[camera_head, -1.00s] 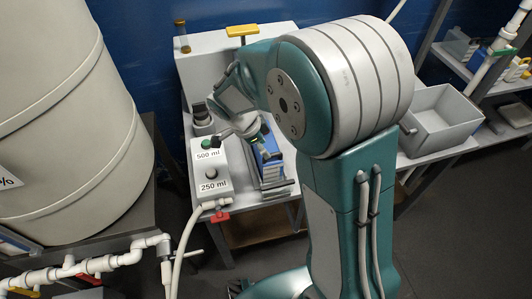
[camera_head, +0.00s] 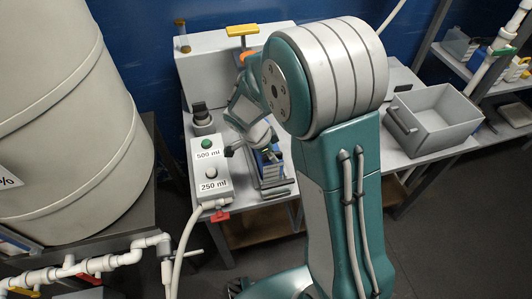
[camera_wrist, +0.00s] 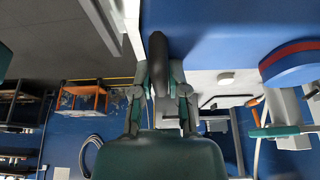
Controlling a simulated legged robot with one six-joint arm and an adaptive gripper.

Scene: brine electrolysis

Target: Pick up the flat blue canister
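The flat blue canister (camera_head: 265,160) stands on the bench to the right of the button box, at a grey metal fixture. My arm and gripper partly cover it.
The button box (camera_head: 210,168) with 500 ml and 250 ml labels stands left of the canister. A dark switch (camera_head: 201,118) is behind it. A red-handled valve (camera_head: 219,216) sits at the front edge. An open grey bin (camera_head: 432,118) stands to the right. A large tank (camera_head: 65,120) is at left.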

